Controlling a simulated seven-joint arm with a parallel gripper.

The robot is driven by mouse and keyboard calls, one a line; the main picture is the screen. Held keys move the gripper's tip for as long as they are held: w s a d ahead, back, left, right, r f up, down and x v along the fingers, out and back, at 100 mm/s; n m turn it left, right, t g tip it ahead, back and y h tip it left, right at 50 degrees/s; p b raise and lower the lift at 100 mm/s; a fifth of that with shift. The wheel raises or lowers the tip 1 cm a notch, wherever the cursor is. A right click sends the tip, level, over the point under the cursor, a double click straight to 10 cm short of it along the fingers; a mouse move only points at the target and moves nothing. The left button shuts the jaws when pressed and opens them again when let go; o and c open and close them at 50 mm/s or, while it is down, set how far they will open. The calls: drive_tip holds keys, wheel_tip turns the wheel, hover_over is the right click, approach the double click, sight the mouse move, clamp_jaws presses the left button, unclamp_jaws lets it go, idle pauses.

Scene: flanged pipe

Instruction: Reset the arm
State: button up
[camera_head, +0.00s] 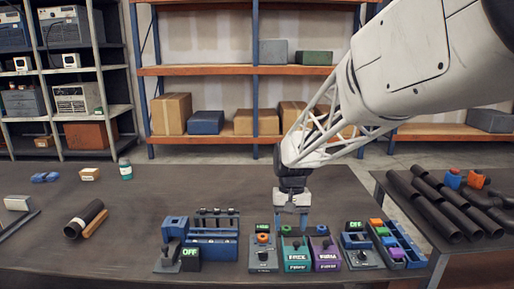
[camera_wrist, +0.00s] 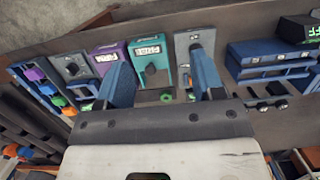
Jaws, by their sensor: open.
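My gripper (camera_head: 292,222) hangs above the row of small control boxes near the front edge of the dark table (camera_head: 140,210). In the wrist view my gripper (camera_wrist: 163,85) has its two blue fingers spread apart, with nothing seen between them. Below it are a teal box (camera_head: 296,252) and a purple box (camera_head: 325,253), with a grey box (camera_head: 263,255) to the left. In the wrist view the teal box (camera_wrist: 150,62) shows between the fingers. A flanged pipe (camera_head: 86,218) lies at the table's left.
A tray of coloured blocks (camera_head: 392,245) is at the right. Dark pipes (camera_head: 440,215) lie on a side table. The table's middle left is clear.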

drive_tip(key=s+d+r+t, duration=0.1)
drive_tip(key=s+d, duration=0.2)
drive_tip(key=s, duration=0.6)
drive_tip(key=s+d+r+t, duration=0.2)
drive_tip(key=s+d, duration=0.1)
drive_tip(key=s, duration=0.7)
drive_tip(key=s+d+r+t, duration=0.1)
drive_tip(key=s+d, duration=0.2)
drive_tip(key=s, duration=0.7)
drive_tip(key=shift+d+r+t, duration=0.25)
drive_tip(key=shift+r+t, duration=0.05)
drive_tip(key=shift+t, duration=0.1)
